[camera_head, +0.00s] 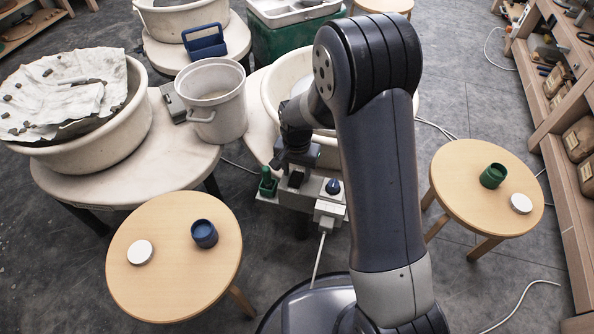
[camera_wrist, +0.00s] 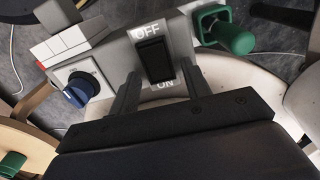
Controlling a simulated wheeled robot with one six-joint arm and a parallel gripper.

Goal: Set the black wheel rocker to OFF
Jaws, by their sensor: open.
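The black wheel rocker (camera_wrist: 155,60) sits in a grey control box (camera_wrist: 122,57) in the wrist view. White OFF lettering is at its upper end in the picture and ON at its lower end, by my gripper. I cannot tell for sure which end is pressed in. My gripper (camera_wrist: 161,76) is open, with one finger on each side of the rocker's lower part and nothing held. Contact with the box is unclear. In the head view the rocker shows small and dark (camera_head: 296,179), just below my gripper (camera_head: 295,160).
A blue knob (camera_wrist: 77,93) is left of the rocker, and a green handle (camera_wrist: 232,38) is right of it. A wheel basin (camera_head: 285,75) stands behind the box. Round stools (camera_head: 170,285) (camera_head: 465,165) flank it, holding blue (camera_head: 204,234) and green cups (camera_head: 493,176) and white discs.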

